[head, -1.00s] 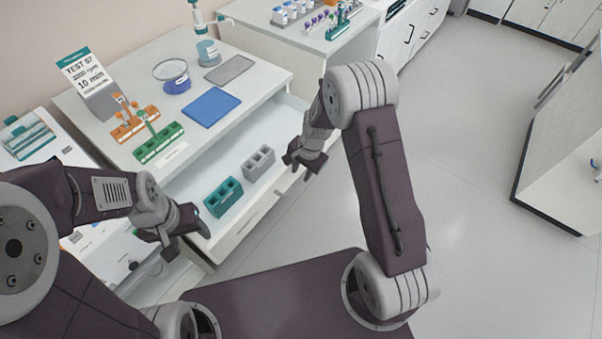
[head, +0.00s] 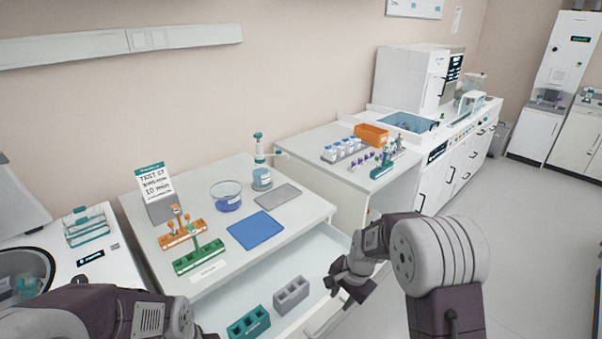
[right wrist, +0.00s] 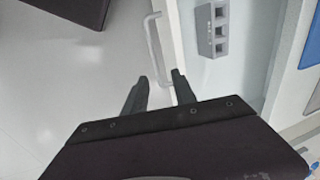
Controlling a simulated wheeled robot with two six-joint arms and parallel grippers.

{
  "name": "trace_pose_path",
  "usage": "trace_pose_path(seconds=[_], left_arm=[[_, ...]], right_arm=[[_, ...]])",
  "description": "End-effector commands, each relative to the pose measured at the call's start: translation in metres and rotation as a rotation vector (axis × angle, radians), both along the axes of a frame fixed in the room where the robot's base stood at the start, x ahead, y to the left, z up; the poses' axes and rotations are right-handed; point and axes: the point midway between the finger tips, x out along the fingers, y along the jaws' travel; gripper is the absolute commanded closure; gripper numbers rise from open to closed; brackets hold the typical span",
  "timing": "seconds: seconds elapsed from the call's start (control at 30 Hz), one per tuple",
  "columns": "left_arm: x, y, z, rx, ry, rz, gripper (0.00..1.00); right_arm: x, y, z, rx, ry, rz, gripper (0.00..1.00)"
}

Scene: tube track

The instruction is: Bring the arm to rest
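My right gripper (head: 343,293) hangs at the front right of the open drawer (head: 335,250) in the head view. In the right wrist view its two fingers (right wrist: 160,78) are apart with nothing gripped between them. The white drawer handle (right wrist: 154,45) shows just beyond the fingertips; whether they touch it I cannot tell. My left arm (head: 120,318) shows at the lower left of the head view, with its gripper cut off by the bottom edge.
The drawer holds a grey rack (head: 291,294) and a teal rack (head: 249,324). On the bench above stand an orange rack (head: 182,236), a green rack (head: 199,259), a blue mat (head: 255,230) and a glass bowl (head: 226,197). Open floor (head: 540,210) lies at the right.

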Motion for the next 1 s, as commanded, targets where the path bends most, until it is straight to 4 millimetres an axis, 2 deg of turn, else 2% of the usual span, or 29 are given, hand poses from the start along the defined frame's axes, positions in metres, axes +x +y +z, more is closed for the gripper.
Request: trace_pose_path(seconds=[0.03,0.07,0.17,0.23,0.3,0.4,0.57,1.0], left_arm=[[0.000,0.000,0.000,0.000,0.000,0.000,0.39],[0.000,0.000,0.000,0.000,0.000,0.000,0.39],[0.000,0.000,0.000,0.000,0.000,0.000,0.39],[0.000,0.000,0.000,0.000,0.000,0.000,0.39],[0.000,0.000,0.000,0.000,0.000,0.000,0.39],[0.000,0.000,0.000,0.000,0.000,0.000,0.39],[0.000,0.000,0.000,0.000,0.000,0.000,0.39],[0.000,0.000,0.000,0.000,0.000,0.000,0.39]], right_arm=[[0.001,0.000,0.021,0.000,-0.041,0.002,0.67],[-0.007,0.000,0.031,-0.005,-0.052,0.008,0.67],[-0.056,-0.007,0.052,-0.058,-0.068,0.134,0.67],[-0.099,-0.013,0.054,-0.113,-0.059,0.308,0.67],[-0.138,-0.019,0.046,-0.163,-0.031,0.500,0.67],[-0.174,-0.025,0.031,-0.197,0.022,0.727,0.67],[-0.174,-0.026,0.030,-0.219,0.015,0.862,0.67],[-0.174,-0.026,0.030,-0.218,0.014,0.861,0.67]])
